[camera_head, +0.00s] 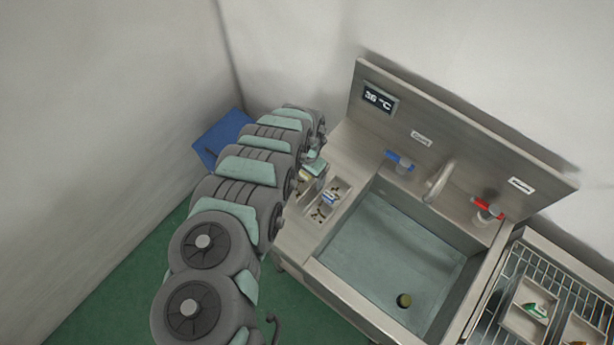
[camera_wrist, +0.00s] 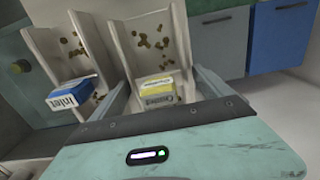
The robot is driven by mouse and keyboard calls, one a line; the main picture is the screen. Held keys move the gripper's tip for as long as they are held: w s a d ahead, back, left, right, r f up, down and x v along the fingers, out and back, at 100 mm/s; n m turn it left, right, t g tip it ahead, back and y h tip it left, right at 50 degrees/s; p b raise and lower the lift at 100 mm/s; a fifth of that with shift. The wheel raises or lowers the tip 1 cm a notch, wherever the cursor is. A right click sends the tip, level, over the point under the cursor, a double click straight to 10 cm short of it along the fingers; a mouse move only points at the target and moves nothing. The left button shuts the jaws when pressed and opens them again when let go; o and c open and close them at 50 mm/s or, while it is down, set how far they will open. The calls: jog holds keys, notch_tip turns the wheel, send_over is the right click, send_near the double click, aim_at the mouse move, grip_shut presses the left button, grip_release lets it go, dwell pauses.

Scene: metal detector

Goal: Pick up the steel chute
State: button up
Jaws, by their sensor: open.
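Two pale steel chute-like trays with brown flecks show in the wrist view. The right one (camera_wrist: 153,30) carries a yellow-and-white label block (camera_wrist: 160,87). The left one (camera_wrist: 68,45) carries a blue block marked "Inlet" (camera_wrist: 73,92). Which is the steel chute I cannot tell for sure. My gripper (camera_wrist: 163,78) is open, its two fingers at either side of the right tray's near end; contact is not clear. In the head view, my gripper (camera_head: 313,167) is over the counter left of the sink, partly hiding that tray. The blue-labelled tray (camera_head: 327,207) lies beside it.
A steel sink (camera_head: 390,260) with a tap (camera_head: 439,182) and blue (camera_head: 398,161) and red (camera_head: 487,208) handles stands to the right. A wire rack (camera_head: 558,290) with small trays is at the lower right. A blue box (camera_head: 218,138) stands behind my arm, near the wall.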

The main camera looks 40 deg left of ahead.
grip_shut()
dwell(0.9)
